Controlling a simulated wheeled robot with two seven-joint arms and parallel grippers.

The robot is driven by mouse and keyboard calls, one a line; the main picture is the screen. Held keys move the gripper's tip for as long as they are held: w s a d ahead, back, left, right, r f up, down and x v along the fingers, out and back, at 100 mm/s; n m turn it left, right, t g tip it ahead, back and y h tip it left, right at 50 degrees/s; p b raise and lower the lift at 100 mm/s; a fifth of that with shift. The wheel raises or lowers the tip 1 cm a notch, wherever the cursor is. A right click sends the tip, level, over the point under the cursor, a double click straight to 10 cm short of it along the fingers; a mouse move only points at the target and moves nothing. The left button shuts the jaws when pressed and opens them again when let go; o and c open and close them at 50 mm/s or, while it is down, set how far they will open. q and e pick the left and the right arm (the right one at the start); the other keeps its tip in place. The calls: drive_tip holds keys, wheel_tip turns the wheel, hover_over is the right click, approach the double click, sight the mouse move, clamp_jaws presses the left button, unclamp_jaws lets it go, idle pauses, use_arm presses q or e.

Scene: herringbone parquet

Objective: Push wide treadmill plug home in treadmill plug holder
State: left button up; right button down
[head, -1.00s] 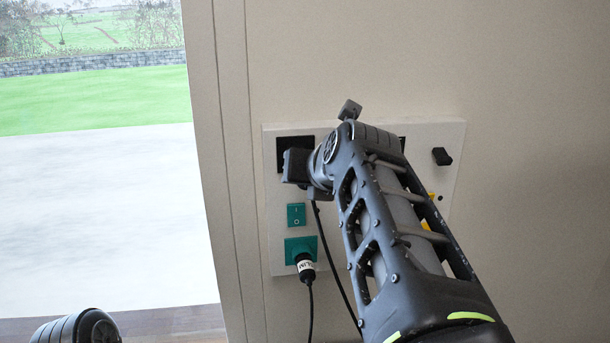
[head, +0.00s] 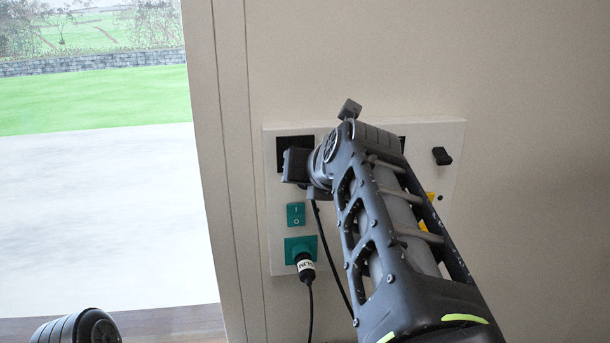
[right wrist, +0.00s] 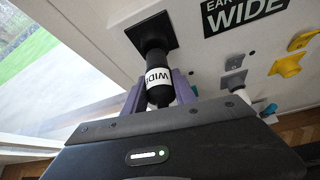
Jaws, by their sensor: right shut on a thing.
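The wide treadmill plug (right wrist: 158,72) is a black cylinder with a white band reading WIDE. My right gripper (right wrist: 160,95) is shut on it, one purple-grey finger on each side. The plug's far end meets the black square treadmill plug holder (right wrist: 152,32) on the wall panel; how deep it sits inside I cannot tell. In the head view the holder (head: 290,143) shows at the panel's upper left, partly covered by my right gripper (head: 294,166). The plug is hidden there. Of my left arm only a rounded dark part shows at the bottom left; its gripper is out of view.
The white panel (head: 273,220) carries a teal rocker switch (head: 296,214) and, below, a teal socket (head: 295,244) with a labelled black plug (head: 305,266) and cable. A black knob (head: 441,156) is at right. Yellow fittings (right wrist: 286,66) show in the wrist view. A window is left.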

drive_tip(key=shift+w+a, duration=0.15)
drive_tip(key=shift+w, duration=0.85)
drive_tip(key=shift+w+a, duration=0.15)
drive_tip(key=shift+w, duration=0.8)
drive_tip(key=c, duration=0.9)
unclamp_jaws()
drive_tip(key=b+v, duration=0.1)
drive_tip(key=v, duration=0.6)
drive_tip(key=shift+s+r+b, duration=0.15)
drive_tip(key=shift+s+b, duration=0.15)
drive_tip(key=shift+b, duration=0.1)
